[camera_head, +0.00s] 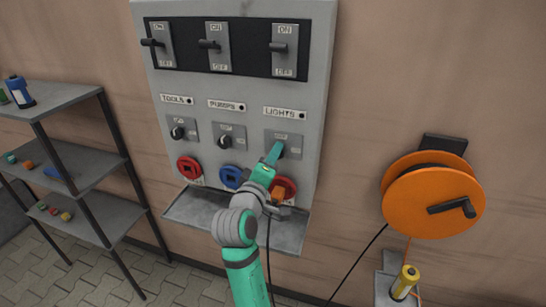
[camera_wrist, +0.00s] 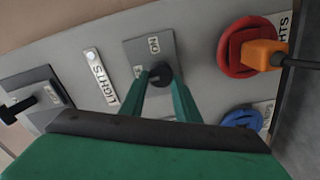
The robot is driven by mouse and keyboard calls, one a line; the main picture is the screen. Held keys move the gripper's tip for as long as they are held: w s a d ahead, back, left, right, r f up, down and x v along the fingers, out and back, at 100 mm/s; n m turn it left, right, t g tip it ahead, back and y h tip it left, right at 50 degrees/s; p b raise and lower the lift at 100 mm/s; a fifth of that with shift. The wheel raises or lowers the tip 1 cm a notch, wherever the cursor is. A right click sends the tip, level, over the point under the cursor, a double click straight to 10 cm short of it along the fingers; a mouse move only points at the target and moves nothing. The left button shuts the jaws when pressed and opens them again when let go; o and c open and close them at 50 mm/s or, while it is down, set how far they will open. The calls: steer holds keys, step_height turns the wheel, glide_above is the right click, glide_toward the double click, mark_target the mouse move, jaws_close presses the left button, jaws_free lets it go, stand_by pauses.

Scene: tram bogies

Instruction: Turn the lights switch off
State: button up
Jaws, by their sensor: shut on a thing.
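The lights switch is a grey plate (camera_head: 292,138) with a black rotary knob on the wall panel, under the label LIGHTS (camera_head: 279,112). In the wrist view the plate (camera_wrist: 154,48) is marked ON and the dark round knob (camera_wrist: 160,73) shows between my green fingers. My gripper (camera_head: 276,151) reaches up to the knob and is shut on it. In the wrist view my gripper (camera_wrist: 161,85) has its fingertips on either side of the knob. The fingers hide part of the plate, and the knob's exact setting is hard to tell.
Below the knob is a red socket (camera_wrist: 246,47) with an orange plug (camera_wrist: 264,54). A blue socket (camera_head: 234,177) and another red socket (camera_head: 189,168) sit to its left. Lever switches (camera_head: 284,48) line the top. A ledge (camera_head: 188,208) juts below; an orange reel (camera_head: 432,203) hangs right.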

stand_by(0.3)
steer(key=o, duration=1)
steer(key=shift+o, duration=0.2)
steer(key=shift+s, duration=0.1)
steer(key=v, duration=1)
steer(key=shift+s, duration=0.3)
steer(key=shift+a, duration=0.1)
